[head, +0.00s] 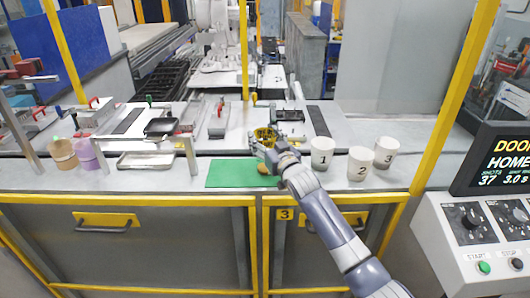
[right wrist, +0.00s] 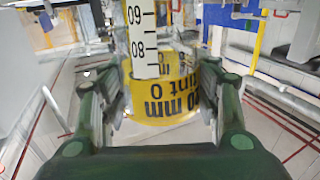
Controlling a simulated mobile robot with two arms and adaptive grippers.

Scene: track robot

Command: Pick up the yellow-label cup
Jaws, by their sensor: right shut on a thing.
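The yellow-label cup (head: 263,134) is at the middle of the bench in the head view, partly hidden by my right gripper (head: 268,146). In the right wrist view, the cup's yellow band (right wrist: 150,110) carries dark upside-down print, and a white strip with numbers runs along the cup. My right gripper (right wrist: 160,95) has its fingers on both sides of the band and is shut on the cup. It is over the back of the green mat (head: 228,177); I cannot tell whether the cup touches the bench. My left gripper is not in view.
White cups numbered 1 (head: 321,152), 2 (head: 360,164) and 3 (head: 386,150) stand right of my right gripper. A tan cup (head: 62,154) and a purple cup (head: 90,153) stand at the left. A metal tray (head: 150,160) lies nearby. A yellow post rises behind the gripper.

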